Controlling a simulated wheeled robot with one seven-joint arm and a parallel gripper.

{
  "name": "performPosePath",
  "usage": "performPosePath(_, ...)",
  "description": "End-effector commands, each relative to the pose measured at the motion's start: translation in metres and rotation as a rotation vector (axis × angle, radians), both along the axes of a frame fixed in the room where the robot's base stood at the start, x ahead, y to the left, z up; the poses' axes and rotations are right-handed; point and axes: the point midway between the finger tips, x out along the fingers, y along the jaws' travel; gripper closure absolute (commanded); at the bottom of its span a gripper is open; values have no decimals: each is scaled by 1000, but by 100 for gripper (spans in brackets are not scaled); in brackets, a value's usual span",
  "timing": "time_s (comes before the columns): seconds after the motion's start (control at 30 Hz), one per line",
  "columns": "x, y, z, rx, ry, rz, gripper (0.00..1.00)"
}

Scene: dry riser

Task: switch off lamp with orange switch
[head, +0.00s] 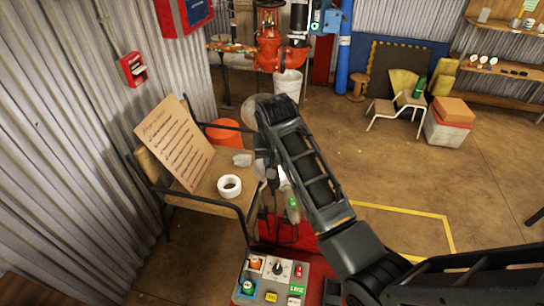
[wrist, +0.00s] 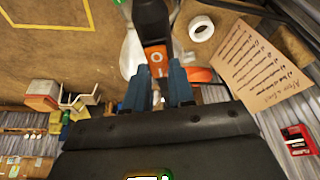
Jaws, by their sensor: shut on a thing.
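In the wrist view a dark lamp body (wrist: 151,18) carries an orange switch (wrist: 156,56) with a pale ring mark. My gripper (wrist: 159,80) has its two blue fingers on either side of the orange part and is shut on the lamp. The contact itself is partly hidden by the fingers. In the head view my arm covers most of the gripper. A pale piece with a green label (head: 292,202) shows beside the arm, with dark cables hanging below.
A chair (head: 205,200) holds a written board (head: 175,143) and a white tape roll (head: 229,186). A control box (head: 270,289) with knobs and buttons stands at the bottom. An orange bucket (head: 224,131) is behind the chair.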

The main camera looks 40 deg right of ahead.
Motion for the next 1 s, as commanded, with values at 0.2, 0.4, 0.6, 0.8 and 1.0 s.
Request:
performPosePath(0.2,-1,1,0,-30,-41,1,100)
performPosePath(0.4,-1,1,0,-29,-41,0,100)
performPosePath(0.6,-1,1,0,-29,-40,0,60)
performPosePath(0.8,-1,1,0,-28,-39,0,51)
performPosePath(1.0,-2,2,4,-29,-40,0,51)
